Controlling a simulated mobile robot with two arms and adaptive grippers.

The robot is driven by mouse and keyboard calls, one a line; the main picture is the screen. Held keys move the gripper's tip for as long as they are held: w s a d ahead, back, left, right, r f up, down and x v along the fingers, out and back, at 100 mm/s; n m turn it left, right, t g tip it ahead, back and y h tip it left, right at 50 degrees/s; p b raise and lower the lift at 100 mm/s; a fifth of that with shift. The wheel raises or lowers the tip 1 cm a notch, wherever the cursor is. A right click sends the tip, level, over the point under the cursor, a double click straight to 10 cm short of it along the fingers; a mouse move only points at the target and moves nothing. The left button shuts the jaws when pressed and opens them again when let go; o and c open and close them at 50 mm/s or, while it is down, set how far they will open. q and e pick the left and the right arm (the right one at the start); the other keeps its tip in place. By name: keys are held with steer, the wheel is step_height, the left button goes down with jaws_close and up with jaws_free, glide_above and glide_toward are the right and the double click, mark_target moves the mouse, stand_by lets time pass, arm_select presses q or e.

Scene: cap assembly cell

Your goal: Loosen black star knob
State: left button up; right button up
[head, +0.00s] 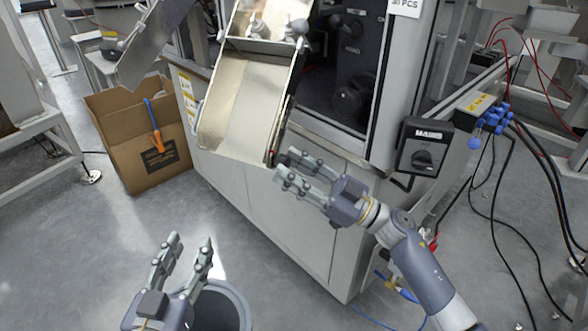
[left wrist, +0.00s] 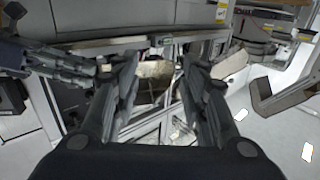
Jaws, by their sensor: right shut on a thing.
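My right gripper (head: 283,166) is at the lower right corner of the tilted metal chute (head: 240,105). It is shut on a small dark part at the chute's side edge, which I take to be the black star knob; the fingers hide most of it. My left gripper (head: 188,250) is open and empty, low in the front of the head view, above a grey bin (head: 240,300). In the left wrist view the left gripper's fingers (left wrist: 162,75) stand apart with nothing between them. The right gripper (left wrist: 75,68) shows at the left there.
The floor at lower left is clear.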

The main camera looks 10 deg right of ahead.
steer(key=n+g, duration=0.1)
steer(key=n, duration=0.2)
steer(key=shift+w+d+n+g+y, duration=0.1)
steer(key=shift+n+g+y, duration=0.2)
steer(key=shift+g, duration=0.1)
arm_select(q)
steer(key=f, duration=0.1)
steer(key=f+g, duration=0.2)
steer(key=shift+s+a+f+p, duration=0.2)
steer(key=shift+s+a+p, duration=0.1)
steer(key=shift+a+p, duration=0.05)
arm_select(e)
steer(key=n+g, duration=0.2)
steer(key=n, duration=0.2)
steer(key=o, duration=1.1)
